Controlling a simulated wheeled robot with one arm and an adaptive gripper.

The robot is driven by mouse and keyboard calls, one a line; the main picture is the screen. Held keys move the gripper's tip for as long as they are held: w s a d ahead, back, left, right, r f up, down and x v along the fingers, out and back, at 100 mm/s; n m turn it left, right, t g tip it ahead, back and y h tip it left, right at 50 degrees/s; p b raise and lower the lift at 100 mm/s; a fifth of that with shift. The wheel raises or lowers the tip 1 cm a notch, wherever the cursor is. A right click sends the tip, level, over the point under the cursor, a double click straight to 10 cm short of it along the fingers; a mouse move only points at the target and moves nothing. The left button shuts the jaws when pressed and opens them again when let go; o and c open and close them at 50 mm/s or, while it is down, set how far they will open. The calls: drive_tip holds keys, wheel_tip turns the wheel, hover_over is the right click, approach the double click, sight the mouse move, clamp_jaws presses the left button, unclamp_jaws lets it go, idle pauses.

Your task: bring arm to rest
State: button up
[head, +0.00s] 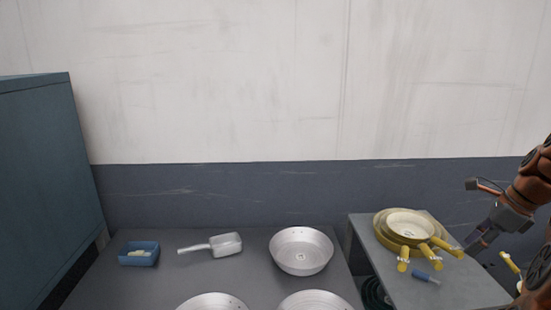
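My arm comes in at the right edge of the head view. My gripper (476,240) points down and left, beside the yellow-handled pans (409,224) stacked on the right-hand grey table (463,287). Its fingertips are close to one yellow handle (447,247); I cannot tell whether they touch it. The fingers are small and dark here, so their opening is unclear.
A blue-handled tool (426,277) lies in front of the pans. A teal cabinet (45,180) stands at left. A gap separates the tables.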

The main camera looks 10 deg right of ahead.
drive_tip(key=s+a+f+n+g, duration=0.2)
drive_tip(key=a+n, duration=0.5)
drive_tip(key=a, duration=0.5)
drive_tip(key=s+a+f+n+g, duration=0.1)
drive_tip(key=s+a+n, duration=0.35)
drive_tip(key=a, duration=0.85)
drive_tip(key=s+a+f+n+g+h, duration=0.1)
drive_tip(key=s+a+f+n, duration=0.3)
drive_tip(key=s+n, duration=0.3)
drive_tip(key=s+a+f+n+g+h, duration=0.1)
drive_tip(key=s+a+f+n+h, duration=0.1)
drive_tip(key=s+a+f+n, duration=0.2)
drive_tip(key=s+a+n, duration=0.2)
drive_tip(key=s+n, duration=0.2)
drive_tip(key=s, duration=0.1)
drive_tip(key=shift+s+f, duration=0.25)
drive_tip(key=shift+s, duration=0.1)
